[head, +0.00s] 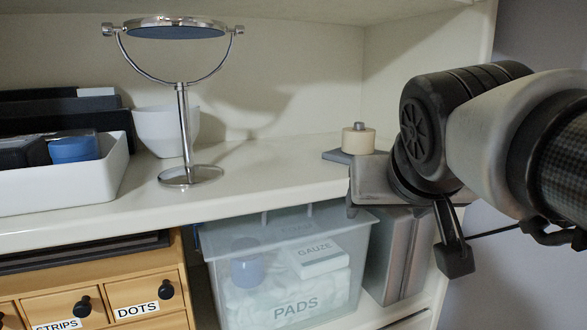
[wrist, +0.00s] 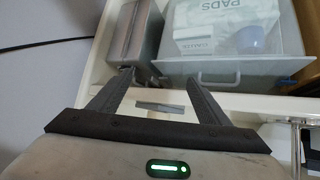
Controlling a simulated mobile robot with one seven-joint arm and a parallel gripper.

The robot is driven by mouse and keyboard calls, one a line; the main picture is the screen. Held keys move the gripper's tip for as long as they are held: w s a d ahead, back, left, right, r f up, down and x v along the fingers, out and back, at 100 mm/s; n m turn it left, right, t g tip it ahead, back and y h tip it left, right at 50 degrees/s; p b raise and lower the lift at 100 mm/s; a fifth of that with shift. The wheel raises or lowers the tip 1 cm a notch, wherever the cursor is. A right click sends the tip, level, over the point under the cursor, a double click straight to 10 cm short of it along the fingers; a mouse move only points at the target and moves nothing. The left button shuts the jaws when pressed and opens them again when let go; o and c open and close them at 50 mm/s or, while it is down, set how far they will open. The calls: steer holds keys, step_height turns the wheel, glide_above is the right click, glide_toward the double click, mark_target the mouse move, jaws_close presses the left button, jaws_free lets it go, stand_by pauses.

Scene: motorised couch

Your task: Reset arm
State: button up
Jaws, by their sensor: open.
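My gripper (head: 402,232) is at the right in the head view, in front of the shelf's right end, at the end of my bent arm. In the wrist view the two dark fingers of my gripper (wrist: 158,77) are spread apart. Nothing is held between them. A small grey flat piece (wrist: 160,107) shows between the fingers beyond the palm; I cannot tell what it is. In the head view my gripper overlaps the top of a grey metal box (head: 390,268); I cannot tell how far apart they are.
A chrome mirror (head: 184,120), white bowl (head: 155,130) and white tray (head: 112,170) are further left. Below are a clear PADS bin (head: 235,295) and wooden drawers (head: 100,290). The wall side at right looks open.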

steer(key=s+f+g+y+p, duration=0.15)
steer(key=s+f+g, duration=0.35)
steer(key=s+f, duration=0.8)
step_height(320, 180, up, 22)
steer(key=w+p, duration=0.2)
steer(key=p, duration=2.1)
steer(key=shift+n+p, duration=0.35)
steer(key=shift+n, duration=0.05)
